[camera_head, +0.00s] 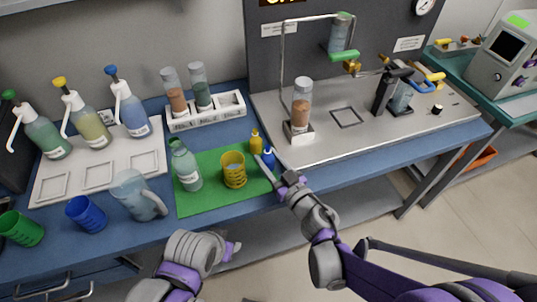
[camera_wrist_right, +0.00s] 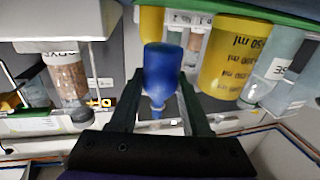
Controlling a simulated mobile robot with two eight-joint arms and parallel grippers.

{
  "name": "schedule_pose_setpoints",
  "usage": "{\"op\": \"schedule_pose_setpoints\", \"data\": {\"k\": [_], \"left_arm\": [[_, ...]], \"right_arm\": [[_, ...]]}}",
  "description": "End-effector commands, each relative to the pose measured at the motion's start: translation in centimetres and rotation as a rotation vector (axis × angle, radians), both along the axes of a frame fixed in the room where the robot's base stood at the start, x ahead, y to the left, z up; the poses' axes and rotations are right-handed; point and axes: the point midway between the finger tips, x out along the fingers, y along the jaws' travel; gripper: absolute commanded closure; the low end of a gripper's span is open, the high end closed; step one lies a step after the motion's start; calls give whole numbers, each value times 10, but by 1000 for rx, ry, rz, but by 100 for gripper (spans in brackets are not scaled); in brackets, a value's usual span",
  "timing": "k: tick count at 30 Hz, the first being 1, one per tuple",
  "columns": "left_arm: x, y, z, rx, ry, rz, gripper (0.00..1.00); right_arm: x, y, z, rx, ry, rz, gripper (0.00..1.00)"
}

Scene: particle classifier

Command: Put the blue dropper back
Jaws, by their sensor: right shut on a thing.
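The blue dropper (camera_head: 268,158) is a small blue bottle with a narrow tip, at the right edge of the green mat (camera_head: 200,206). My right gripper (camera_head: 268,168) is shut on it. In the right wrist view the blue dropper (camera_wrist_right: 161,70) sits between the two dark fingers of the right gripper (camera_wrist_right: 158,108). I cannot tell whether its base touches the mat. The yellow dropper (camera_head: 256,142) stands just behind it. My left gripper (camera_head: 230,250) is low in front of the bench, away from the droppers; its jaws are not clear.
A clear jug (camera_head: 135,197) is further left. A metal tray (camera_head: 345,118) with a jar stand (camera_head: 299,130) lies to the right.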

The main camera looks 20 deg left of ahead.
Motion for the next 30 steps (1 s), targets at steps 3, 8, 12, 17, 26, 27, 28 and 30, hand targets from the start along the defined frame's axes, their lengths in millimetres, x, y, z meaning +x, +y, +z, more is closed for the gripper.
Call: {"op": "schedule_pose_setpoints", "data": {"k": [3,8,12,17,26,27,28,30], "left_arm": [[0,0,-4,0,1,0,50],[0,0,-8,0,3,0,50],[0,0,-8,0,3,0,50],[0,0,-9,0,3,0,50],[0,0,-12,0,4,0,50],[0,0,-12,0,4,0,50],[0,0,-12,0,4,0,50],[0,0,-12,0,4,0,50]], "right_arm": [[0,0,-15,0,0,0,100],[0,0,-31,0,0,0,100],[0,0,-32,0,0,0,100],[0,0,-32,0,0,-1,100],[0,0,-35,0,0,-1,27],[0,0,-35,0,0,-1,23],[0,0,-35,0,0,-1,23],[0,0,-35,0,0,-1,23]]}}
